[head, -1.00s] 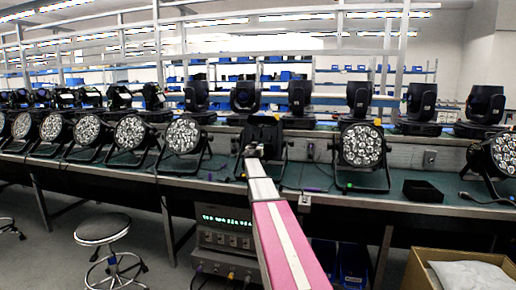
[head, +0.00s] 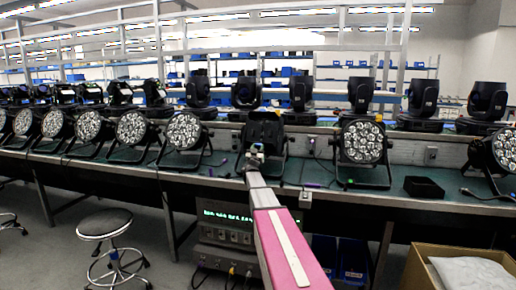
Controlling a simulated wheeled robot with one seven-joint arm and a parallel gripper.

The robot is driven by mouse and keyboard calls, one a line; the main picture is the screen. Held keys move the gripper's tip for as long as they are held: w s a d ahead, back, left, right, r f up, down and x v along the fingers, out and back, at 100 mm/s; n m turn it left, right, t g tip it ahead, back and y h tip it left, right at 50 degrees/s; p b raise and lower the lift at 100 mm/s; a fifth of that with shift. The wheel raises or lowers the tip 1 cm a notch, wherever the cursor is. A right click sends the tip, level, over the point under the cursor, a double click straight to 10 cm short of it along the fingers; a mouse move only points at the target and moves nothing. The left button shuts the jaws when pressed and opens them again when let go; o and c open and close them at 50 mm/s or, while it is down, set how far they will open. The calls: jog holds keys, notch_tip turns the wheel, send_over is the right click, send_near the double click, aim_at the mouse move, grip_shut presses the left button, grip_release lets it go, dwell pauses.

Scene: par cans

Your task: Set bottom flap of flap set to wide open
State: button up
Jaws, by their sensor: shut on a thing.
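The flap set (head: 264,128) is a dark, black unit on a floor-type bracket, standing on the green bench in the middle of the head view. Its separate flaps are hard to tell apart at this size. My gripper (head: 255,154) is at the lower front of the flap set, at the end of my pink and white arm. It is shut on what looks like the bottom flap, which is mostly hidden behind the gripper. The flap's exact angle cannot be made out.
A par can (head: 362,142) stands to the right, another (head: 184,133) to the left, with several more beyond. A black open box (head: 424,188) sits on the green bench (head: 310,172). A stool (head: 105,223) and a cardboard box (head: 415,270) stand in front.

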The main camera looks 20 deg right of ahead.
jog(key=shift+s+a+f+t+h, duration=0.1)
jog(key=shift+s+f+t+h, duration=0.05)
jog(key=shift+f+t+h, duration=0.45)
jog(key=shift+r, duration=0.15)
jog(key=o, duration=0.9)
jog(key=s+a+r, duration=0.1)
jog(key=a+r, duration=0.2)
jog(key=s+a+r, duration=0.1)
jog(key=a+r, duration=0.3)
jog(key=s+a+r, duration=0.1)
jog(key=a+r, duration=0.3)
jog(key=shift+s+a, duration=0.1)
jog(key=shift+a, duration=0.05)
